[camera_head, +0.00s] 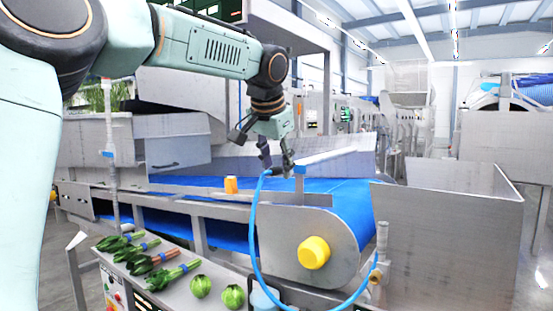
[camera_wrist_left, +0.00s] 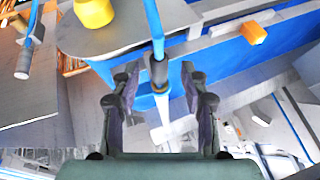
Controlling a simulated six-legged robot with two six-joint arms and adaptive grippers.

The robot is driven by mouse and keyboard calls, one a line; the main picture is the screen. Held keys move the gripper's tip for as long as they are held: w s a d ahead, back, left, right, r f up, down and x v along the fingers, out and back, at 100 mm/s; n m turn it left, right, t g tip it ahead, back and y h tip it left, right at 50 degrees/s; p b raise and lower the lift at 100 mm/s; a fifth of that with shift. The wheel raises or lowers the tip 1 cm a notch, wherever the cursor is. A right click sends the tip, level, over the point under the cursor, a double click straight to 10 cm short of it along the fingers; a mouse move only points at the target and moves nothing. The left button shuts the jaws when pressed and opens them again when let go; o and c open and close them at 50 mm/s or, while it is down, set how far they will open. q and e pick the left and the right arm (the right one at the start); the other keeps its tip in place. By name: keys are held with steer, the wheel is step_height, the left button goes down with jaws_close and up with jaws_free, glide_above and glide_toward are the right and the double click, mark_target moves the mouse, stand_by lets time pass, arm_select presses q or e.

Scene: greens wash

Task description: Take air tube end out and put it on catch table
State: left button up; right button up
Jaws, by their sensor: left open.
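The air tube (camera_head: 254,225) is blue and loops up from low beside the conveyor's end. Its end (camera_head: 274,171) has a dark fitting and lies at the conveyor's upper edge. In the left wrist view the dark fitting (camera_wrist_left: 159,72) with a pale tip below it shows between the fingers. My left gripper (camera_head: 277,163) is open above the tube end; in the wrist view its fingers (camera_wrist_left: 160,95) stand on either side, with gaps visible. I cannot tell the exact depth. The metal table (camera_head: 172,291) at lower left, likely the catch table, holds greens. My right gripper is not in view.
A blue conveyor belt (camera_head: 345,195) runs behind the tube. An orange block (camera_head: 231,185) sits at its near edge. A yellow round cap (camera_head: 313,252) sticks out of the end plate. Several leafy bunches and two round green heads (camera_head: 232,297) occupy the table. A metal bin (camera_head: 445,235) stands right.

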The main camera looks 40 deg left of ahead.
arm_select(q)
steer(key=shift+f, duration=0.1)
steer(key=shift+s+d+r, duration=0.2)
steer(key=shift+s+r, duration=0.05)
steer(key=c, duration=0.5)
steer(key=shift+w+a, duration=0.1)
steer(key=shift+a, duration=0.05)
jaws_close()
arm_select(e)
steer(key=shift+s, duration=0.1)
arm_select(q)
steer(key=shift+f, duration=0.15)
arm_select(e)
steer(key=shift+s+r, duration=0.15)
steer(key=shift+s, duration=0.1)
